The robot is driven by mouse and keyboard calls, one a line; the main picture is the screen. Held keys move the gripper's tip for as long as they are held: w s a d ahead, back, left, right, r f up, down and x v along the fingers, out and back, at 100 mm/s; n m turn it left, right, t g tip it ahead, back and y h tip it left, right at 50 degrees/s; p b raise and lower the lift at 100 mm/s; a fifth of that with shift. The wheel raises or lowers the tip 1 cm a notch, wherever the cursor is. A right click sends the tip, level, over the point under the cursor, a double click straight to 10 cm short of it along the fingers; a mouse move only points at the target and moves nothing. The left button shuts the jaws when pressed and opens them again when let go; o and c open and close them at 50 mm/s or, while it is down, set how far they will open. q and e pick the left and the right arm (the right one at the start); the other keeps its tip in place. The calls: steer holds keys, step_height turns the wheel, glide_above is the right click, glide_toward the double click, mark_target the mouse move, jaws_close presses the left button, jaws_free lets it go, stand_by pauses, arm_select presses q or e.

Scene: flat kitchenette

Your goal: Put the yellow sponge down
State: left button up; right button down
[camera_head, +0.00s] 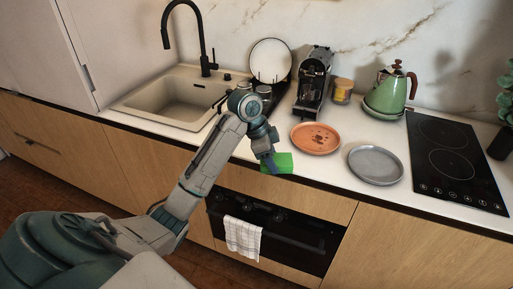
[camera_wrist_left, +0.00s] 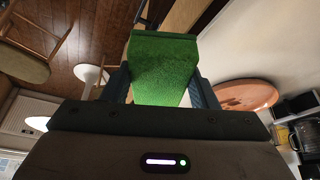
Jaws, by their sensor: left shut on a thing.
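The sponge (camera_head: 283,160) shows only green faces; I see no yellow on it. My left gripper (camera_head: 268,163) is shut on it at the front edge of the white counter, left of and in front of the terracotta plate (camera_head: 315,148). In the left wrist view the sponge (camera_wrist_left: 163,65) sits between the two fingers (camera_wrist_left: 160,88) and sticks out past them. I cannot tell whether it touches the counter. My right gripper is not in view.
The terracotta plate has dark bits on it. A grey plate (camera_head: 376,166) lies to its right, beside the black hob (camera_head: 452,160). A sink (camera_head: 180,98), dish rack, coffee machine (camera_head: 313,80), jar (camera_head: 342,91) and green kettle (camera_head: 390,94) stand behind. A towel (camera_head: 244,238) hangs below.

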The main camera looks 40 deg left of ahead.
arm_select(q)
steer(key=w+a+p, duration=0.1)
steer(key=w+a, duration=0.2)
steer(key=w+a+p, duration=0.1)
steer(key=w+a, duration=0.3)
steer(key=w+a+f+p, duration=0.1)
steer(key=w+a+p, duration=0.1)
steer(key=w+a, duration=0.1)
steer(key=shift+w+a, duration=0.15)
steer(key=shift+w, duration=0.05)
steer(key=shift+w+a+f, duration=0.15)
step_height(320, 180, down, 3)
steer(key=shift+r+p, duration=0.15)
steer(key=shift+p, duration=0.85)
steer(key=shift+f, duration=0.45)
steer(key=shift+f, duration=0.1)
steer(key=o, duration=0.9)
